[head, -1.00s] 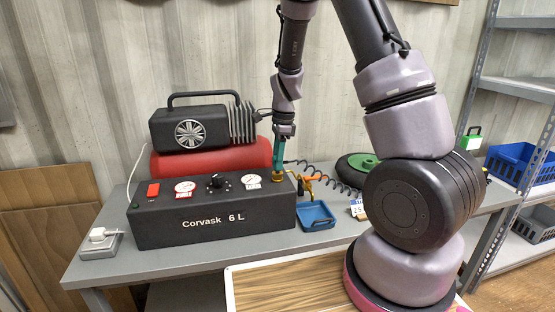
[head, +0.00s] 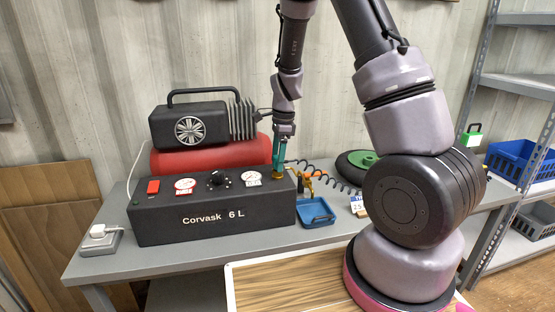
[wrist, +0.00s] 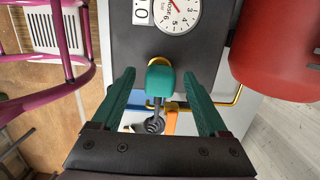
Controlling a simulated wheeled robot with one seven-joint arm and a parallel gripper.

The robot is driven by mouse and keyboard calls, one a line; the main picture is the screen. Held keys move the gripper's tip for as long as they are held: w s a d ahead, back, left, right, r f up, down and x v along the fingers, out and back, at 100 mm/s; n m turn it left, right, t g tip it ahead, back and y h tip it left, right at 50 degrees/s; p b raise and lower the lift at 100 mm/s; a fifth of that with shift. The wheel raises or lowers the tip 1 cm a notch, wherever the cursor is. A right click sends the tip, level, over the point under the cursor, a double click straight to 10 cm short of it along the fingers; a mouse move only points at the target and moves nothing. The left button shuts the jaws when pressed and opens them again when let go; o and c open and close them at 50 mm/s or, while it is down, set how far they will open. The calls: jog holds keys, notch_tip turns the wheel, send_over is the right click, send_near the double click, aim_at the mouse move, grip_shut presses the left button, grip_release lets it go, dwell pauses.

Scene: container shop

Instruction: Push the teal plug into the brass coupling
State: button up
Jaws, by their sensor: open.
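The brass coupling (head: 278,173) sits at the right end of the black Corvask box's top. In the wrist view its brass rim (wrist: 158,61) shows around the far side of the teal plug (wrist: 160,83). The plug's end lies at the coupling's mouth; how deep it sits is hidden. A dark hose runs from the plug back towards me. My gripper (head: 279,158) points down over the coupling. In the wrist view my gripper (wrist: 158,74) is open, its teal fingers on either side of the plug with gaps between. In the head view I cannot separate plug from fingers.
The black box (head: 212,213) carries gauges (wrist: 180,12), a knob and a red switch. A red tank (head: 210,157) with a motor stands behind it. A blue tray (head: 316,213), orange-and-brass fittings and a coiled black hose (head: 335,176) lie to the right.

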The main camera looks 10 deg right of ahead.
notch_tip(320, 180, up, 10)
jog(key=d, duration=0.1)
jog(key=shift+d+r, duration=0.15)
jog(key=shift+r, duration=0.1)
jog(key=shift+r, duration=0.1)
jog(key=s+d+r+n+t, duration=0.2)
jog(key=s+r+n+t, duration=0.1)
jog(key=s+r+n, duration=0.4)
jog(key=s+d+r+n+t, duration=0.2)
jog(key=s+r+n+t, duration=0.2)
jog(key=s+r, duration=0.9)
jog(key=s+n, duration=0.2)
jog(key=n, duration=0.1)
jog(key=shift+s+d+y, duration=0.15)
jog(key=shift+d+y, duration=0.1)
jog(key=shift+y, duration=0.05)
